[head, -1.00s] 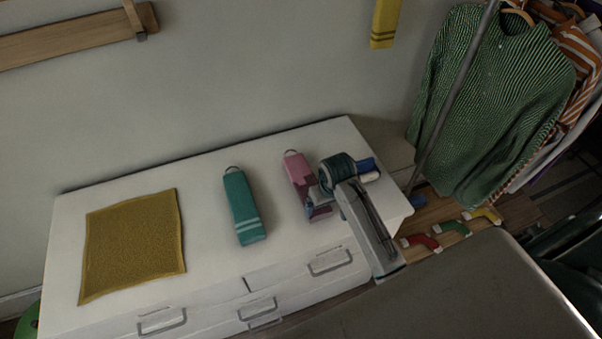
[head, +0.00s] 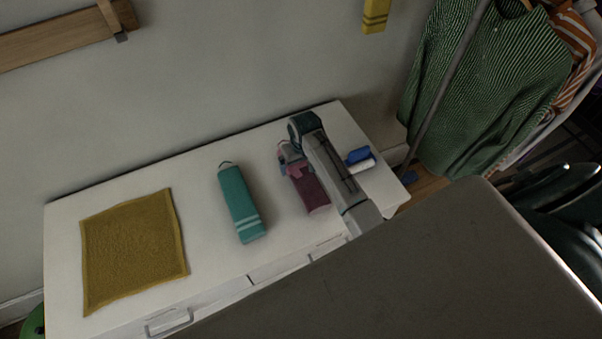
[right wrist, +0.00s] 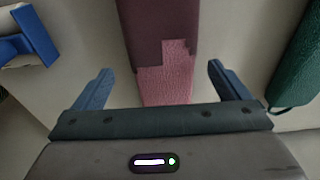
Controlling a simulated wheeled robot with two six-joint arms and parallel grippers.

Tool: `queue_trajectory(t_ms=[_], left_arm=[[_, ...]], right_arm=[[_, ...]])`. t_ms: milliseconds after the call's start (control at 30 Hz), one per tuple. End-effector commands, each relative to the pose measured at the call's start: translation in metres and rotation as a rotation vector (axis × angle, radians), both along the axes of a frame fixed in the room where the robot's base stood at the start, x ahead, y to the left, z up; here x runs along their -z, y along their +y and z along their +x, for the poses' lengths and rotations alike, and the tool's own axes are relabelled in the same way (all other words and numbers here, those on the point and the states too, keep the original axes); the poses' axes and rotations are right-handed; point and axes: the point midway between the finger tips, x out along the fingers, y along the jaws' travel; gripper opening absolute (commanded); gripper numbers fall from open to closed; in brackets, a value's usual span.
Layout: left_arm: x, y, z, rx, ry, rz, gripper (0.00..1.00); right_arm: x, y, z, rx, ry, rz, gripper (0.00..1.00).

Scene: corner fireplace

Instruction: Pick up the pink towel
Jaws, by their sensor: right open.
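The pink towel (head: 312,192) lies folded on the white dresser top, right of the teal towel. Its lower part is in shadow and its upper end is partly hidden by my right gripper (head: 288,163). In the right wrist view the pink towel (right wrist: 155,25) runs between the two spread blue fingers of my right gripper (right wrist: 160,72), with visible gaps on both sides. The gripper is open and holds nothing. How high it is above the towel is hard to tell. My left gripper is not in view.
The teal towel (head: 239,205) lies to the left and a flat mustard cloth (head: 132,250) farther left. A blue and white object (head: 360,160) stands right of my forearm. A grey surface (head: 430,270) fills the lower right. Clothes (head: 465,90) hang beyond the dresser.

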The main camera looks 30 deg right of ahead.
Motion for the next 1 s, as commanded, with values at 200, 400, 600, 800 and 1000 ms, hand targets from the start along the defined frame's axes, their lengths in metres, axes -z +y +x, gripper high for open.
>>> queue_trajectory(t_ms=[200, 400, 600, 800, 1000], left_arm=[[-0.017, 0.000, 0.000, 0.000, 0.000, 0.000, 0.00], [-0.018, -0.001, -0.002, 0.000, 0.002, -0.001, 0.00], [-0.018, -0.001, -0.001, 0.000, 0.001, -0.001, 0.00], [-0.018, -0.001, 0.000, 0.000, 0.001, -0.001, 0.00], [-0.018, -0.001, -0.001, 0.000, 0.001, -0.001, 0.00]], right_arm=[[0.026, 0.004, 0.003, 0.000, 0.003, -0.001, 0.95], [0.038, 0.004, 0.004, 0.000, 0.001, -0.001, 0.95], [0.038, 0.004, 0.004, 0.000, 0.001, -0.001, 0.94], [0.038, 0.004, 0.004, 0.000, 0.000, 0.000, 0.54], [0.037, 0.003, 0.005, 0.000, 0.000, 0.000, 0.42]])
